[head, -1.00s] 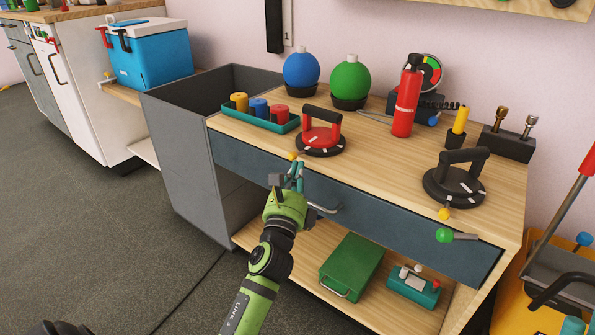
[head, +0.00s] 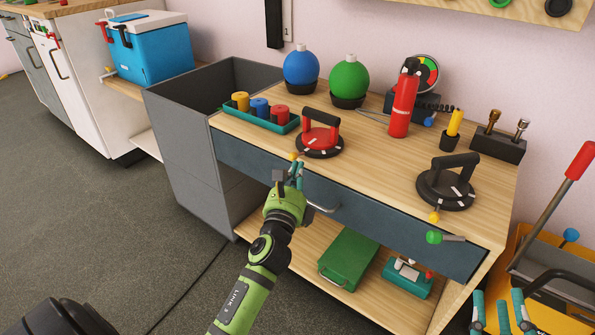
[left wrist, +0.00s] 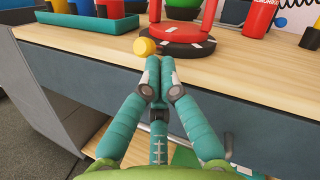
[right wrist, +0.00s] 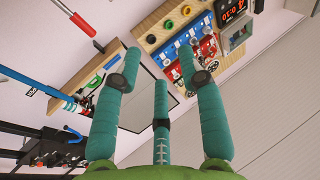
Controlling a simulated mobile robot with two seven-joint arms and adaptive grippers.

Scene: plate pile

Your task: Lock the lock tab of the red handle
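The red handle (head: 321,128) stands on a round dark base near the front edge of the wooden worktop. In the left wrist view its red base (left wrist: 172,32) shows ahead of the fingers. A yellow-ended lock tab (head: 294,157) sticks out toward the front; its yellow knob (left wrist: 145,46) is just beyond my left fingertips. My left gripper (head: 296,168) is at the worktop's front edge, its fingertips together and empty (left wrist: 161,62); I cannot tell if they touch the knob. My right gripper (head: 500,308) is open and empty at the lower right, fingers apart (right wrist: 159,52).
A similar black handle (head: 449,178) with a yellow tab stands to the right. A teal tray (head: 257,124) with coloured cylinders is behind left. A red extinguisher (head: 402,105) stands behind. A drawer front (head: 390,220) with a grey handle lies below the worktop.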

